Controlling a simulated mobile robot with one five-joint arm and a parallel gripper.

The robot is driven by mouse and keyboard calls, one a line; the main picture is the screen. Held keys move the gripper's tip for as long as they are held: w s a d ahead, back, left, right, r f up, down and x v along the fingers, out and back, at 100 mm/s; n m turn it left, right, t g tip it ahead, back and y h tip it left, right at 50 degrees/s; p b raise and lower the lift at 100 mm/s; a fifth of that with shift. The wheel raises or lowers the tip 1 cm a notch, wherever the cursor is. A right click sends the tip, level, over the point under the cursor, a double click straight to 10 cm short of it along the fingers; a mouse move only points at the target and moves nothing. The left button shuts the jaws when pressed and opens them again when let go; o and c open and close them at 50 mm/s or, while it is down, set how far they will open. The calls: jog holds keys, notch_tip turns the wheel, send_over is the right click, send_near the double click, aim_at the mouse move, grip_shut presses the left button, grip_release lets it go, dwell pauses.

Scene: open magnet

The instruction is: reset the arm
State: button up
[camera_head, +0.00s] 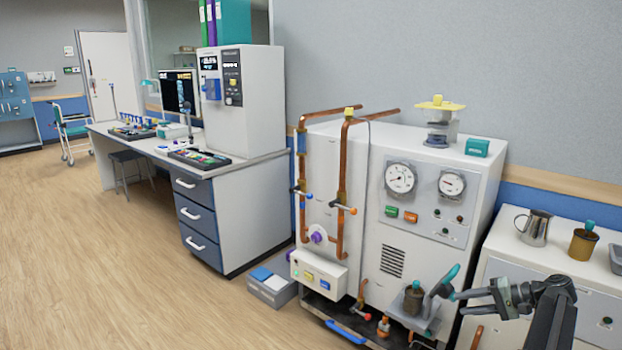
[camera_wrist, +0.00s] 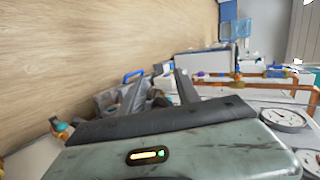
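My arm (camera_head: 545,305) reaches in from the lower right in the head view. I cannot tell whether the gripper touches the pot or shelf.
Copper pipes (camera_head: 342,180) run up the machine's front. A metal jug (camera_head: 535,228) and a brown pot (camera_head: 583,243) stand on the right cabinet. A grey box (camera_head: 271,286) sits on the floor. Open wooden floor (camera_head: 110,260) lies to the left.

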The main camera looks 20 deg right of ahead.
jog(key=w+a+f+n+g+h, duration=0.1)
jog(key=w+a+f+n+g, duration=0.2)
jog(key=a, duration=1.1)
jog(key=w+a+f+n+g+h, duration=0.1)
jog(key=w+a+f+g, duration=0.3)
jog(key=a, duration=0.9)
jog(key=s+a+f+n+g+h, duration=0.1)
jog(key=a+f+n+h, duration=0.2)
jog(key=a, duration=0.8)
jog(key=s+a+f+n+g+h, duration=0.1)
jog(key=a+f+n+h, duration=0.15)
jog(key=a, duration=0.85)
notch_tip(320, 180, up, 32)
jog(key=p, duration=3.1)
jog(key=shift+s+a+f+h, duration=0.25)
jog(key=shift+s+a+h, duration=0.1)
jog(key=shift+a, duration=0.1)
jog(key=shift+w, duration=0.1)
